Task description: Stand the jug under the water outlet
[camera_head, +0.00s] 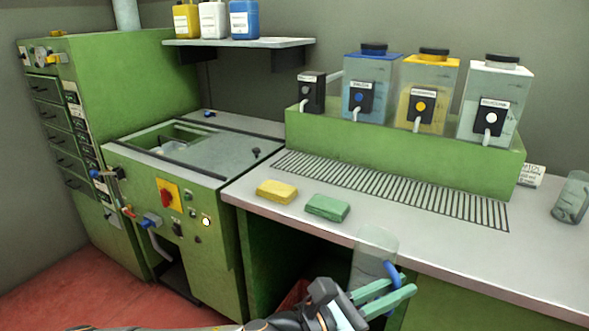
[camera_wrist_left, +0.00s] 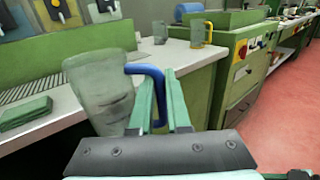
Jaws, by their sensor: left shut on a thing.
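The clear grey jug (camera_head: 375,250) with a blue handle (camera_head: 394,275) is upright or nearly so, in front of the counter's front edge. My left gripper (camera_head: 388,298) is shut on the blue handle. In the left wrist view the jug (camera_wrist_left: 97,95) shows left of the fingers (camera_wrist_left: 160,105), its handle between them. A black tap unit (camera_head: 312,92) with a pale spout stands at the left end of the green dispenser block (camera_head: 400,140), without a tank; it looks like the water outlet. The slotted drain grille (camera_head: 390,188) below is empty. My right gripper is out of view.
Tanks with blue (camera_head: 370,90), yellow (camera_head: 427,92) and white (camera_head: 494,105) lids have spouts over the grille. Yellow (camera_head: 276,192) and green (camera_head: 328,207) sponges lie on the counter (camera_head: 450,250). A clear vessel (camera_head: 571,197) stands at the right. The counter's middle is free.

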